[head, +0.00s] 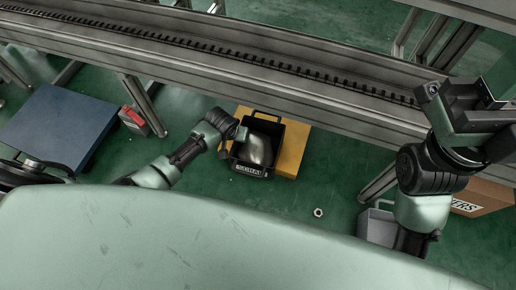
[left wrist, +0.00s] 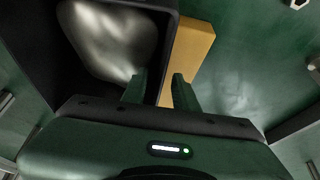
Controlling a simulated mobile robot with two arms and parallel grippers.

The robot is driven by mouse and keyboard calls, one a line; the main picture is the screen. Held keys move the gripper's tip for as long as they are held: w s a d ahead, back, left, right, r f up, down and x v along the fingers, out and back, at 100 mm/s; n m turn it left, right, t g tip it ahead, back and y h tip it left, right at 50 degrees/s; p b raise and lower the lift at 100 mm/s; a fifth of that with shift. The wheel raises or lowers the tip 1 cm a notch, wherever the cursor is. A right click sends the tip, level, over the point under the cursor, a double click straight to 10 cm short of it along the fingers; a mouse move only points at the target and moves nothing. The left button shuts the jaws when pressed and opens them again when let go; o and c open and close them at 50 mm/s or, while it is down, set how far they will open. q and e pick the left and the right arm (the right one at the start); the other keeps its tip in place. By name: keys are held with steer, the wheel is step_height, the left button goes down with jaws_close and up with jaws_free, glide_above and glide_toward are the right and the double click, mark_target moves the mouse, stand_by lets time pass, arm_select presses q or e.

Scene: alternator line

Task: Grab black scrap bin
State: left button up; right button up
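The black scrap bin (head: 263,171) sits partly over a yellow-orange block (head: 293,148) on the floor beneath the rail. It has a handle at its far side, a white label in front and a shiny metallic lump (head: 257,149) inside. My left gripper (head: 238,134) is at the bin's left side in the head view. In the left wrist view its fingers (left wrist: 160,90) are apart, one over the bin's inside and one beyond the bin's wall (left wrist: 168,40). Whether they touch the wall is unclear. My right gripper (head: 478,112) is far right, away from the bin; its fingers are unclear.
A long metal rail frame (head: 200,53) runs above and behind the bin. A blue platform (head: 58,128) and a red-and-grey box (head: 133,119) stand left. A nut (head: 318,212) lies on the green floor. A cardboard box (head: 484,197) and grey container (head: 379,226) are right.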

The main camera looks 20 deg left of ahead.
arm_select(q)
jaws_close()
stand_by(1.4)
steer(key=shift+w+r, duration=0.1)
steer(key=shift+w, duration=0.05)
